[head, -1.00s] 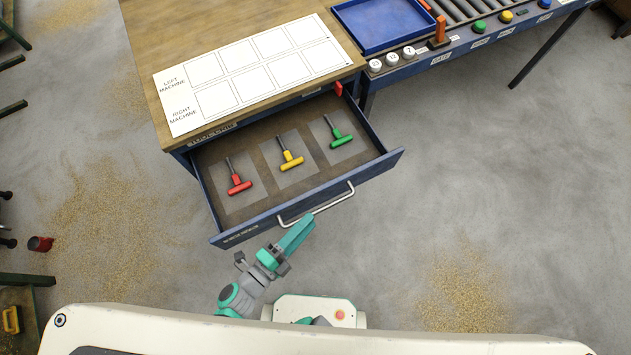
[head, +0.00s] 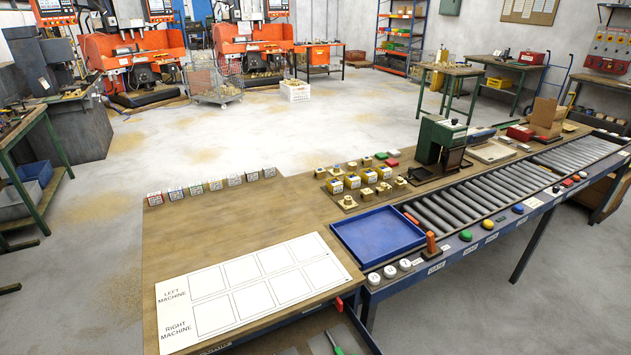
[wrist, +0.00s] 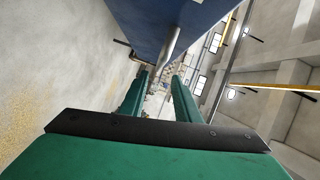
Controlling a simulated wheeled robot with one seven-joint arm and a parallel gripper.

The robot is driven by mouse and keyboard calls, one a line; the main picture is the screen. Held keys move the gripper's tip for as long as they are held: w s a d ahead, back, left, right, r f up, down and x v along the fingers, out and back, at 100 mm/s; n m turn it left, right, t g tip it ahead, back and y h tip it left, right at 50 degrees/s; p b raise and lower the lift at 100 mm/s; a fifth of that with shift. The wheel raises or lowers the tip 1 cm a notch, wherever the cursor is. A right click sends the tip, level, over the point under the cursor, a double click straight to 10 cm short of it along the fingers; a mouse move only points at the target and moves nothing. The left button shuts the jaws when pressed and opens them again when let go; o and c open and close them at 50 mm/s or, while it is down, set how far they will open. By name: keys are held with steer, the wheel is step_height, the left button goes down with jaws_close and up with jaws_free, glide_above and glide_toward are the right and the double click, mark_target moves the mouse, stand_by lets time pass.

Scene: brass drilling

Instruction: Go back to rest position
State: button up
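My gripper (wrist: 161,78) shows in the wrist view with its two teal fingers apart and a clear gap between them. The grey bar handle (wrist: 172,48) of the blue drawer (wrist: 160,12) runs down toward that gap. I cannot tell whether the bar lies between the fingertips or just beyond them. My gripper and arm are out of the head view. There the open drawer (head: 312,334) shows only in part at the bottom edge, with part of a green-handled tool (head: 337,350) in it. The drawer's front is hidden there.
The wooden bench (head: 215,235) carries a white sheet of marked squares (head: 175,325), a row of labelled blocks (head: 202,188) and a blue tray (head: 345,230). A roller conveyor (head: 480,195) extends right. Open floor (head: 290,125) lies behind, before orange machines (head: 250,50).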

steer(key=s+d+r+n+y, duration=0.2)
steer(key=r+n+y, duration=0.3)
steer(key=n, duration=0.6)
steer(key=s+d+r+n+t+y, duration=0.1)
steer(key=s+d+r+n+y, duration=0.2)
steer(key=n, duration=0.9)
step_height(320, 180, up, 2)
steer(key=shift+s+d+r+y, duration=0.15)
steer(key=shift+d+r+y, duration=0.1)
steer(key=shift+d+y, duration=0.7)
